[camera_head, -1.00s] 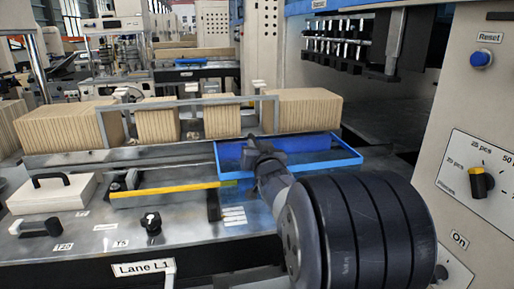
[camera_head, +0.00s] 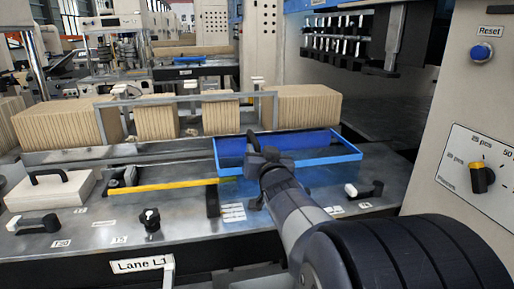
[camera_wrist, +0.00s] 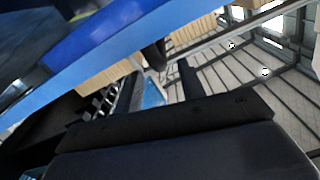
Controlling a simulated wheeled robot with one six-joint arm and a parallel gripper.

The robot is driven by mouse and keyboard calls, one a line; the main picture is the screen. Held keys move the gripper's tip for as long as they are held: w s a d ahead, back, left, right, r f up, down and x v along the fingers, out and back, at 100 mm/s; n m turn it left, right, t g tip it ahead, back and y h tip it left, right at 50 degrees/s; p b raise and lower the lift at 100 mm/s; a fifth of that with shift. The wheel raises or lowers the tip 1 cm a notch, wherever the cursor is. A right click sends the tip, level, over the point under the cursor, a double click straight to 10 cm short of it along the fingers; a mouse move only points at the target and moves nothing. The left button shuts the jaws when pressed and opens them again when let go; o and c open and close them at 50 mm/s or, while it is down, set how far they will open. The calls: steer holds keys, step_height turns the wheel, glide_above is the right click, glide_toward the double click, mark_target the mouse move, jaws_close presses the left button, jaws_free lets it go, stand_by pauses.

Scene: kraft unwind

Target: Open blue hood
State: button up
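The blue hood (camera_head: 335,155) is a blue-framed cover with a see-through panel, lying low over the lane at the centre of the head view. It looks shut. My gripper (camera_head: 256,146) is at its left part, above the near edge; whether it touches cannot be told. In the wrist view the hood's blue frame (camera_wrist: 130,28) crosses close at the upper left. My gripper's two dark fingers (camera_wrist: 160,86) stand apart with a gap between them. A dark rounded piece, possibly a handle, shows just beyond them.
Stacks of kraft sheets (camera_head: 306,105) stand behind the hood inside a metal rail frame. A white box with a black handle (camera_head: 52,190) and a yellow bar (camera_head: 163,185) lie left. A control panel (camera_head: 475,160) rises at the right. Black knobs and handles dot the front plate.

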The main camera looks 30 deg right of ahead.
mark_target(256, 147)
steer(key=shift+v, duration=2.45)
steer(key=shift+w, duration=0.1)
steer(key=p+x, duration=0.1)
steer(key=x, duration=0.9)
steer(key=shift+w+d, duration=0.1)
steer(key=shift+w, duration=0.25)
steer(key=shift+a, duration=0.25)
steer(key=shift+a, duration=0.2)
